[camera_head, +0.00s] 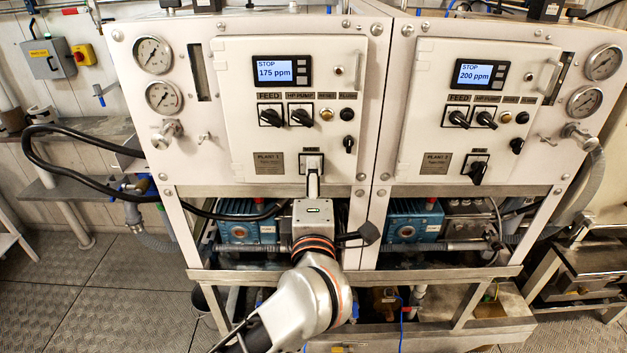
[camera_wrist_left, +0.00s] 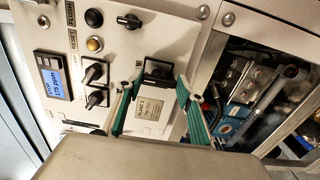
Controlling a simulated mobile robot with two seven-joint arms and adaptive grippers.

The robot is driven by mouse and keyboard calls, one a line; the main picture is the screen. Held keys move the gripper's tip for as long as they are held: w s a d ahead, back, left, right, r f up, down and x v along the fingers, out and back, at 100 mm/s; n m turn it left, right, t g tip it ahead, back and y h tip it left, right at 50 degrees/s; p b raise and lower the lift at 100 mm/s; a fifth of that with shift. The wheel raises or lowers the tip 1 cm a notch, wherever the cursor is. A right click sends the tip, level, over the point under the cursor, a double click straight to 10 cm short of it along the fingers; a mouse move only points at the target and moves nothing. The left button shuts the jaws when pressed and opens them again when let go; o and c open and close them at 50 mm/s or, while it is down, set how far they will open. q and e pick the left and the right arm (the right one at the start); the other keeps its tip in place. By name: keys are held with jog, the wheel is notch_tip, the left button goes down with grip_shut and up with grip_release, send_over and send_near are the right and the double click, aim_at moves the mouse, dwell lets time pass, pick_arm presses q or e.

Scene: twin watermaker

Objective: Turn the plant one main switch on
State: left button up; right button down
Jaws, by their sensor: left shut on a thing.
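The plant one main switch (camera_head: 312,160) sits low on the left white panel, right of the PLANT 1 label plate (camera_head: 269,163). My left gripper (camera_head: 313,174) reaches up from below and is shut on the switch, with its fingers hiding the knob in the head view. In the left wrist view, the green-sided fingers of the left gripper (camera_wrist_left: 159,82) stand on both sides of the dark switch (camera_wrist_left: 158,69). The knob's angle is hard to tell. The plant one display (camera_head: 282,71) is lit and reads STOP, 175 ppm. My right gripper is not in view.
Feed and HP pump knobs (camera_head: 286,117) and a small black knob (camera_head: 349,145) sit above the switch. The plant two panel (camera_head: 420,130) stands to the right, with its own black main switch (camera_head: 477,172). A metal frame with blue pumps (camera_head: 247,229) lies below.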

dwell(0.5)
pick_arm(q)
jog(key=o, duration=1.1)
jog(key=s, duration=0.7)
jog(key=shift+s, duration=0.3)
